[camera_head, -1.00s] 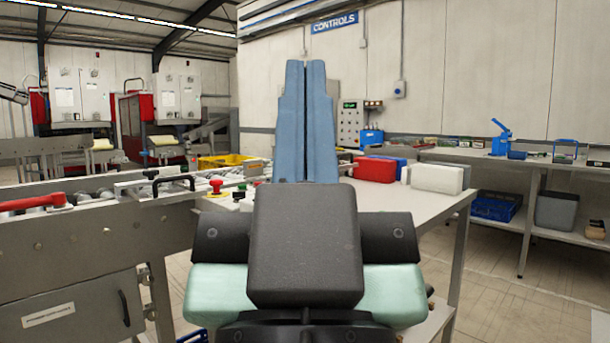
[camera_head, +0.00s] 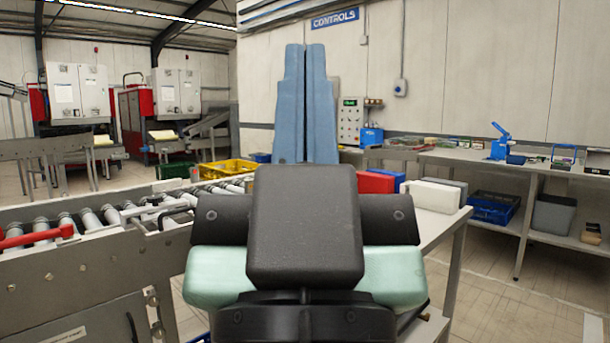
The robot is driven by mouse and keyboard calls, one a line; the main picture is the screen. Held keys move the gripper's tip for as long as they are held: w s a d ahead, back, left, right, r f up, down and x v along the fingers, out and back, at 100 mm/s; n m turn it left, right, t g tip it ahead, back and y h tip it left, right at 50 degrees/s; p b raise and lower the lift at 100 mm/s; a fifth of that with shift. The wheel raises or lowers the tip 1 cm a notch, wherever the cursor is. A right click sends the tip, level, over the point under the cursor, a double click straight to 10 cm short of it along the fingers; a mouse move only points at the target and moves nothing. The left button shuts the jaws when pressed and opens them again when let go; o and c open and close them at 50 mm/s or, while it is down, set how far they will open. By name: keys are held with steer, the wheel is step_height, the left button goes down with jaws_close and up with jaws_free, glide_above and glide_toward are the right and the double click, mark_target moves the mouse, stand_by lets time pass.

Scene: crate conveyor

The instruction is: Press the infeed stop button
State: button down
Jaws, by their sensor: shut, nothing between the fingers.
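My gripper (camera_head: 305,46) points upward in the middle of the view, its two blue fingers side by side and shut, with nothing seen between them. My dark wrist and pale green arm parts fill the lower middle. No infeed stop button shows clearly now; the place where a red mushroom button showed earlier is behind my arm. The roller conveyor (camera_head: 90,252) runs from the lower left toward the middle, with a red handle (camera_head: 38,237) and a black-grip handle on its near side.
A worktable (camera_head: 436,228) at right of my arm bears a red box (camera_head: 376,182) and a white box (camera_head: 433,196). A yellow crate (camera_head: 228,168) stands beyond the conveyor. A long bench (camera_head: 470,160) lines the right wall. Open floor lies at lower right.

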step_height(320, 180, up, 26)
steer(key=p, duration=2.3)
